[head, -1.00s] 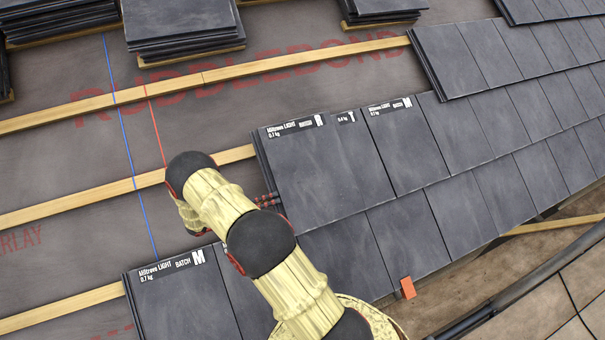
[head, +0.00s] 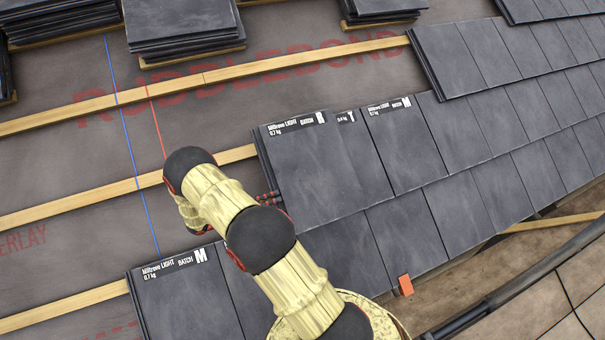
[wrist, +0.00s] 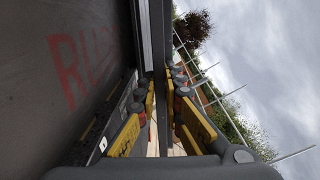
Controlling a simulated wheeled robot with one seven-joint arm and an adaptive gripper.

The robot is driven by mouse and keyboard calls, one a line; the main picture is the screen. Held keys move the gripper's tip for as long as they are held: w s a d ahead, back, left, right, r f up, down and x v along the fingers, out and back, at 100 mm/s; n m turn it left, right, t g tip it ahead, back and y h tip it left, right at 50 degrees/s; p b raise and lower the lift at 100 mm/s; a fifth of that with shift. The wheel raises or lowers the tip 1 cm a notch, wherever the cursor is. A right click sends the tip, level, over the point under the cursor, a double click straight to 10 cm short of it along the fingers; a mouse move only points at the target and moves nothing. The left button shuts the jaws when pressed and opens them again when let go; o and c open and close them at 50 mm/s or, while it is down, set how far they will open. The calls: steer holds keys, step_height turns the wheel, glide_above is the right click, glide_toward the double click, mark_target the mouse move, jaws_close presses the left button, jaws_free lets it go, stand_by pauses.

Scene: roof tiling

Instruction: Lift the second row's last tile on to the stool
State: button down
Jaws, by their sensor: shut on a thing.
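In the wrist view the fingers (wrist: 163,85) are closed on a dark slab edge (wrist: 147,35). I cannot make out a stool in either view.
Tile stacks (head: 185,35) stand up the slope. Wooden battens (head: 200,83) cross the dark underlay. A labelled tile (head: 180,300) ends the lower row. An orange piece (head: 405,285) sits at the lower eave edge. Bare underlay lies left of my gripper.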

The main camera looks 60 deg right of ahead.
steer(key=shift+s+a+r+p, duration=0.2)
steer(key=shift+s+r+p, duration=0.2)
steer(key=shift+r+p, duration=0.3)
steer(key=shift+s+a+r+p, duration=0.2)
steer(key=shift+s+r+p, duration=0.15)
steer(key=shift+r+p, duration=0.35)
steer(key=shift+r, duration=0.1)
steer(key=shift+s+a+r, duration=0.2)
steer(key=shift+s+r, duration=0.05)
steer(key=shift+s, duration=0.05)
steer(key=s+a+r+p, duration=0.3)
steer(key=s+p, duration=0.2)
steer(key=s+a+r+p, duration=0.3)
steer(key=s+a+p, duration=0.1)
steer(key=s, duration=0.2)
steer(key=shift+s+r+p, duration=0.2)
steer(key=shift+r+p, duration=0.05)
steer(key=shift+p, duration=0.1)
stand_by(0.3)
